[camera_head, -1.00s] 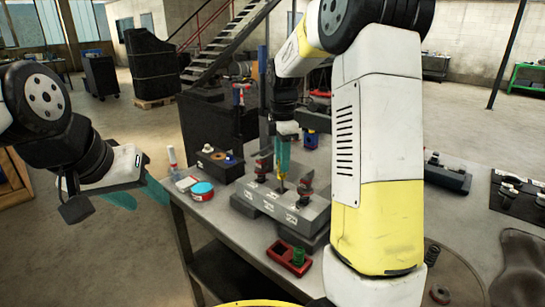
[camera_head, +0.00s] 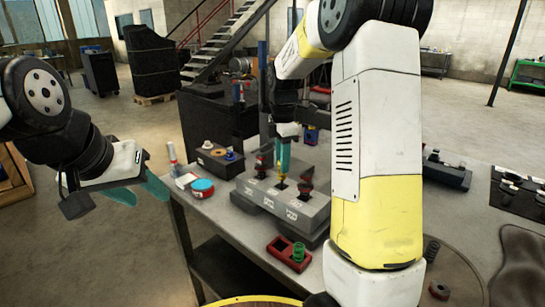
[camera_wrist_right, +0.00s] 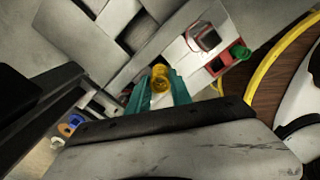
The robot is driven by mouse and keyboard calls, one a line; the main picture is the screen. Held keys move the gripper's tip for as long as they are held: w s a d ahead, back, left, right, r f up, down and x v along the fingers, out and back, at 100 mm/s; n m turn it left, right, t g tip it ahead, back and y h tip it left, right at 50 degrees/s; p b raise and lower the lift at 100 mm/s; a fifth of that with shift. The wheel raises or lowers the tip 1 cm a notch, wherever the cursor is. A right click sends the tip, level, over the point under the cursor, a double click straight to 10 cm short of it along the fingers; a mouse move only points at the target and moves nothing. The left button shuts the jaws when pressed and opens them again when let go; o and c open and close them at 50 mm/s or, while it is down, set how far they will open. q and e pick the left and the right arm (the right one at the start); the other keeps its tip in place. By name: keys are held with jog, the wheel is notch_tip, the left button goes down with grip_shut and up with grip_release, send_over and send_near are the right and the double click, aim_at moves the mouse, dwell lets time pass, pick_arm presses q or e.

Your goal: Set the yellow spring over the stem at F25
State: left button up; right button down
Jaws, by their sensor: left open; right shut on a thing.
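My right gripper (camera_head: 282,168) is shut on the yellow spring (camera_head: 281,179) and holds it just above the middle of the grey block (camera_head: 310,223). The spring (camera_wrist_right: 160,76) also shows between the teal fingertips in the right wrist view. The block's front labels are too small to read, so I cannot tell which position is F25. The stem under the spring is hidden or too small to make out, and contact cannot be told. Dark-and-red spring assemblies stand on either side of the middle position. My left gripper (camera_head: 146,194) is open and empty, left of the bench.
A red tray (camera_head: 278,252) with a green spring (camera_head: 298,252) lies in front of the block. A red-and-blue tin (camera_head: 202,188) and a dark holder with several small parts (camera_head: 218,161) stand to its left. My right arm hides part of the bench.

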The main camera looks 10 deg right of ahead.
jog(key=shift+f, duration=0.85)
dwell(0.6)
jog(key=shift+f, duration=0.35)
jog(key=shift+f, duration=0.15)
jog(key=shift+f, duration=0.35)
jog(key=shift+f, duration=0.45)
dwell(0.4)
jog(key=shift+f, duration=0.25)
jog(key=c, duration=0.7)
grip_release()
